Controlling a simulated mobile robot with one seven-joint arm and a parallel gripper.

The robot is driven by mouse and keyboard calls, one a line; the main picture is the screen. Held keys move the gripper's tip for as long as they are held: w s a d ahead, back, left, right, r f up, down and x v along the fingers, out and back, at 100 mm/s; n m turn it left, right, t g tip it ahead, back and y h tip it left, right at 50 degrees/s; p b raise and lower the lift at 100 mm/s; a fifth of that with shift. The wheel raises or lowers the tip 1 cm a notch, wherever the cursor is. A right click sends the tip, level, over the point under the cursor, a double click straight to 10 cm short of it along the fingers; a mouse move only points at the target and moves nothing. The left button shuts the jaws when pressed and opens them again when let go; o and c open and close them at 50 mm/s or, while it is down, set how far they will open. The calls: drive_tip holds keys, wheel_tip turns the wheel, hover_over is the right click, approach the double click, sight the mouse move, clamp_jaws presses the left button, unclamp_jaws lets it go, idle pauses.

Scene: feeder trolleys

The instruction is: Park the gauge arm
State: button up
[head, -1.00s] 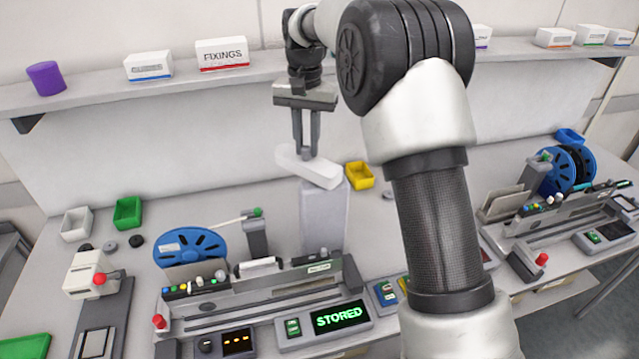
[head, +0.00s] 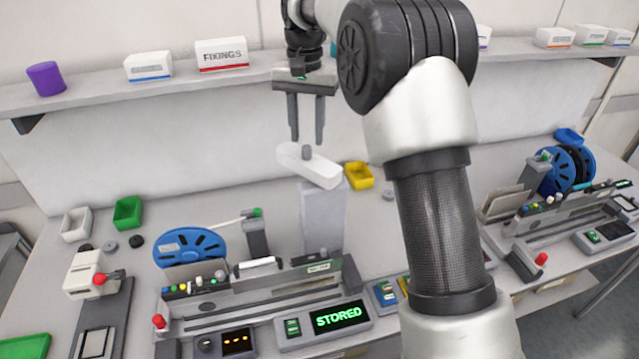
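The gauge arm (head: 316,168) is a white rounded bar with a small grey knob (head: 307,152) on top. It sits on top of a grey post (head: 324,218) and extends to the left of it. My gripper (head: 307,138) is above the knob, its two fingers apart and pointing down, with nothing between them. The fingertips are clear of the knob. A display (head: 338,316) in front of the post reads STORED in green.
A shelf (head: 110,92) with boxes runs along the back wall. A second feeder (head: 560,228) stands at right.

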sight(307, 146)
drive_tip(key=shift+r, duration=2.2)
drive_tip(key=shift+s+d+r, duration=0.1)
drive_tip(key=shift+s+r, duration=0.05)
drive_tip(key=shift+r, duration=0.15)
drive_tip(key=s+d+r+n+t, duration=0.15)
drive_tip(key=s+d+r, duration=0.25)
drive_tip(key=s, duration=0.4)
drive_tip(key=s+d+r+n+t, duration=0.15)
drive_tip(key=s+d+r, duration=0.25)
drive_tip(key=s, duration=0.5)
drive_tip(key=s+d+f+t, duration=0.1)
drive_tip(key=s+f, duration=0.3)
drive_tip(key=s, duration=0.4)
drive_tip(key=s+d+f+t, duration=0.1)
drive_tip(key=s+d+f, duration=0.2)
drive_tip(key=s, duration=0.5)
drive_tip(key=shift+f+n+t, duration=0.3)
drive_tip(key=shift+f+n, duration=0.1)
drive_tip(key=shift+f, duration=0.25)
